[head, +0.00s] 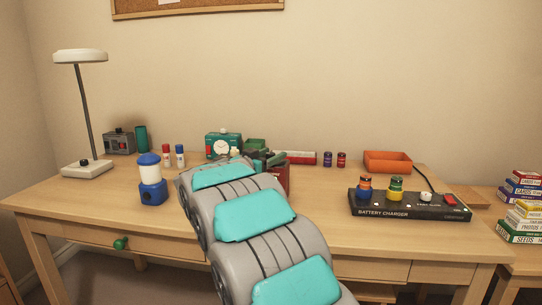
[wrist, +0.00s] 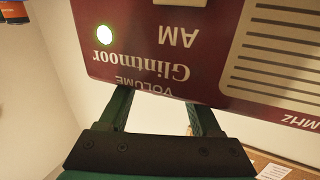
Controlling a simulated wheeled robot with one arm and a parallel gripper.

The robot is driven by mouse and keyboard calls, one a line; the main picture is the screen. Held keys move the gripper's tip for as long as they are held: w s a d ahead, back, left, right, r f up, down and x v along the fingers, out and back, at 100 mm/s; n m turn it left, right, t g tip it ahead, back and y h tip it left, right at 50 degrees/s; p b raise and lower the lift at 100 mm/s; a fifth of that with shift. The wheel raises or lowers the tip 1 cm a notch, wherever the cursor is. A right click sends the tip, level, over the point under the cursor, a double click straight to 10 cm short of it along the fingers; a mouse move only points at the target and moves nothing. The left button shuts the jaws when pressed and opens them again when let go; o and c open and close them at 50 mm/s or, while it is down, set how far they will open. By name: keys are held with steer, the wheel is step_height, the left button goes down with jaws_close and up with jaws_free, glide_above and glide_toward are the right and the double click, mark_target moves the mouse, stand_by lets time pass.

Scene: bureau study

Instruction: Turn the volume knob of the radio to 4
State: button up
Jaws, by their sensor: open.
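The radio (wrist: 165,45) is a maroon box. In the wrist view it appears upside down, close up, with the words Glintmoor, AM, VOLUME and MHz, a lit round lamp and a slotted grille. In the head view a part of the dark red radio (head: 284,178) shows behind my arm. My gripper (wrist: 157,100) is open, its two dark green fingers apart at the radio's edge near the VOLUME label, their tips partly hidden by the radio. I cannot make out the volume knob or its setting. No contact can be told.
A blue and white lantern (head: 151,180) stands left of my arm. A black battery charger (head: 410,206) and an orange tray (head: 388,162) are to the right. The desk's front right top is largely clear.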

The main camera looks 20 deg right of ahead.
steer(key=v, duration=0.7)
steer(key=shift+s+a, duration=0.2)
steer(key=shift+a, duration=0.15)
